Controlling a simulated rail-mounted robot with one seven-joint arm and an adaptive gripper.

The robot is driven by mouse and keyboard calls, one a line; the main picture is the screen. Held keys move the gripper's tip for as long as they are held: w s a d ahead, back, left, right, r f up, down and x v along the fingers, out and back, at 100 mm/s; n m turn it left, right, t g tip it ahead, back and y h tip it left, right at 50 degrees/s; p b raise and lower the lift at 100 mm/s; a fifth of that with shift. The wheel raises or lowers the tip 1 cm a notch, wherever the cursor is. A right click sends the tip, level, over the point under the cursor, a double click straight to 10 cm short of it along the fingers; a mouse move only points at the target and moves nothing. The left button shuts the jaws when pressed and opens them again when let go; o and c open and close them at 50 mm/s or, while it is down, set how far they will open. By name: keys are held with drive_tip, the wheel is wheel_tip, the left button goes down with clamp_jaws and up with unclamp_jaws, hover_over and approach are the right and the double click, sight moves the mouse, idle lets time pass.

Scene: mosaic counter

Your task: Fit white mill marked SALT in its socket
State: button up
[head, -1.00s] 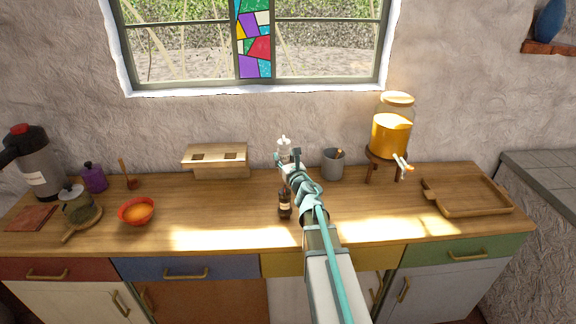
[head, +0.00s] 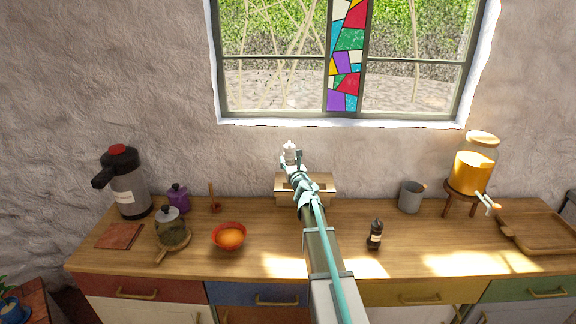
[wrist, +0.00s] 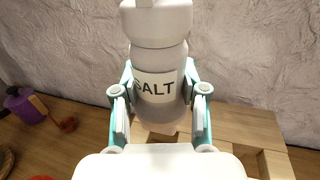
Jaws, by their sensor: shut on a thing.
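The white mill marked SALT (wrist: 160,52) is upright in the wrist view, with its label facing the camera. My gripper (wrist: 158,98) is shut around its body. In the head view the mill (head: 290,150) shows above the wooden socket block (head: 325,187) at the back of the counter, and my gripper (head: 297,162) partly covers it. The block is pale wood, and my arm hides most of its top. In the wrist view the block (wrist: 228,130) lies below and to the right of the mill, with a square socket partly visible. The mill's base appears clear of the block.
A dark mill (head: 375,234) stands on the counter right of my arm. A grey mug (head: 411,196) and a juice dispenser (head: 474,170) are farther right. An orange bowl (head: 229,236), a purple canister (head: 178,198) and a flask (head: 127,184) stand left. Counter around the block is free.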

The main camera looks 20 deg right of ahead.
drive_tip(key=shift+w+a+f, duration=0.15)
drive_tip(key=shift+a, duration=0.05)
drive_tip(key=shift+d+f+b, duration=0.25)
drive_tip(key=shift+f+b, duration=0.4)
drive_tip(key=shift+b, duration=0.05)
drive_tip(key=shift+a+f+b, duration=0.1)
drive_tip(key=shift+f+b, duration=1.15)
drive_tip(key=shift+f, duration=0.2)
drive_tip(key=shift+f+b, duration=1.9)
drive_tip(key=shift+b, duration=0.45)
idle(1.0)
drive_tip(key=o, duration=1.9)
drive_tip(key=shift+s+r, duration=0.1)
drive_tip(key=shift+s, duration=0.15)
drive_tip(key=s+a+r+p, duration=0.1)
drive_tip(key=s+r+p, duration=0.1)
drive_tip(key=s, duration=0.3)
drive_tip(key=shift+s+r, duration=0.3)
drive_tip(key=shift+r, duration=0.15)
